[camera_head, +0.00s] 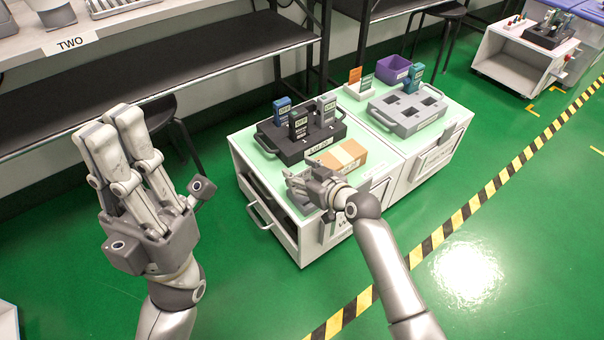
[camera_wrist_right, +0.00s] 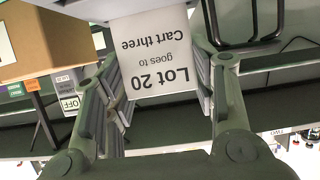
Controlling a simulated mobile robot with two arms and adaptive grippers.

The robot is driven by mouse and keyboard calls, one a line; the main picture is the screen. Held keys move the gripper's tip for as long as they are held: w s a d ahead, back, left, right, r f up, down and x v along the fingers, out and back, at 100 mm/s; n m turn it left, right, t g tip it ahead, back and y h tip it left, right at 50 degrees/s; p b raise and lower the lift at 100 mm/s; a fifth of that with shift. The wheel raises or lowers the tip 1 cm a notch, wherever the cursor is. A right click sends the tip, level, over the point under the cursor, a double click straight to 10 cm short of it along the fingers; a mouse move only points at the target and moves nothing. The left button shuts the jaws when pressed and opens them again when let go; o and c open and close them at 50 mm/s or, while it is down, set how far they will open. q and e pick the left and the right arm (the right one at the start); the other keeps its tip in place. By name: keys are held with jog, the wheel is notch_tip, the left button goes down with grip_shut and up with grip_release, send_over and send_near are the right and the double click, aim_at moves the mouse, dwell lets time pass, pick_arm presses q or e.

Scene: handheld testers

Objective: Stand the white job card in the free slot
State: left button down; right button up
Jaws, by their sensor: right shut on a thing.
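The white job card (camera_wrist_right: 157,50) shows in the right wrist view, its print "Lot 20 goes to Cart three" upside down. My right gripper (camera_wrist_right: 158,100) is shut on it, one finger on either side. In the head view my right gripper (camera_head: 296,182) is over the front of the near cart; the card is hard to make out there. A small white card stand (camera_head: 357,93) at the back holds an orange card (camera_head: 355,75) and a green-and-white card (camera_head: 367,82). Its slots are too small to tell apart. My left gripper (camera_head: 110,125) looks shut and empty, away from the carts.
A grey tray (camera_head: 385,118) and a purple bin (camera_head: 393,69) are on the far cart top. A dark shelf (camera_head: 200,85) runs along the left.

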jog(key=o, duration=0.7)
jog(key=shift+f, duration=0.1)
